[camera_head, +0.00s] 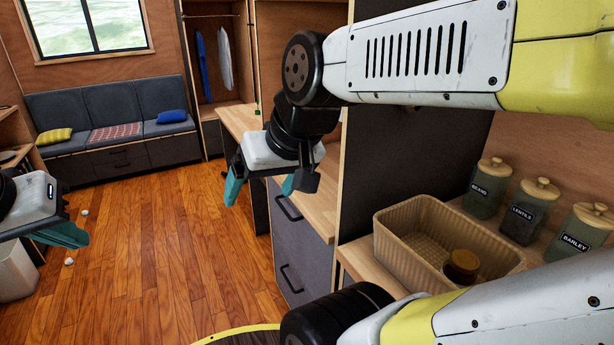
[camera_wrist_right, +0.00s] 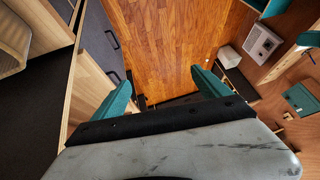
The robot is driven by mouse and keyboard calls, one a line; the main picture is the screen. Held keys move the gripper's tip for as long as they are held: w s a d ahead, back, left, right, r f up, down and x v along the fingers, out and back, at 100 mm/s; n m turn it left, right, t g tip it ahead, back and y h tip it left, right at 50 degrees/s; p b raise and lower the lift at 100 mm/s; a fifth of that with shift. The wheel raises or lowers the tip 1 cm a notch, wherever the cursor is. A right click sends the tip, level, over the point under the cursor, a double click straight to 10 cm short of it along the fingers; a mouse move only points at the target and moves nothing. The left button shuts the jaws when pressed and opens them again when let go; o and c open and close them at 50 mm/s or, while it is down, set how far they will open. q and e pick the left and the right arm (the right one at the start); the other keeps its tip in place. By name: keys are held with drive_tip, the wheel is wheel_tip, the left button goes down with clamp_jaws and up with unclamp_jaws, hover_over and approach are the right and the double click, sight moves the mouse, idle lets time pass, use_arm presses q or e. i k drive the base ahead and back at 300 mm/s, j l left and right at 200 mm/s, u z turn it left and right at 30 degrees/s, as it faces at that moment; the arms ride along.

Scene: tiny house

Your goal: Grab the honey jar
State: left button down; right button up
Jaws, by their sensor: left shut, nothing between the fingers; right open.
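A small jar with a brown lid (camera_head: 462,264), likely the honey jar, stands inside a tan ribbed basket (camera_head: 403,245) on the shelf at the right of the head view. No label on it can be read. My right gripper (camera_head: 266,190) is open and empty, left of the basket and apart from it, above the floor beside the drawers. Its teal fingers also show in the right wrist view (camera_wrist_right: 163,88), with wooden floor between them. My left gripper (camera_head: 72,236) is shut and empty at the left edge of the head view, far from the jar.
Labelled jars of beans (camera_head: 487,190), lentils (camera_head: 526,214) and barley (camera_head: 581,235) stand behind the basket. A dark upright panel (camera_head: 400,160) rises left of the shelf. A wooden counter with drawers (camera_head: 297,245) lies beyond. The floor (camera_head: 160,250) is mostly clear.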

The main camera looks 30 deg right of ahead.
sight(462, 266)
drive_tip(key=z, duration=2.45)
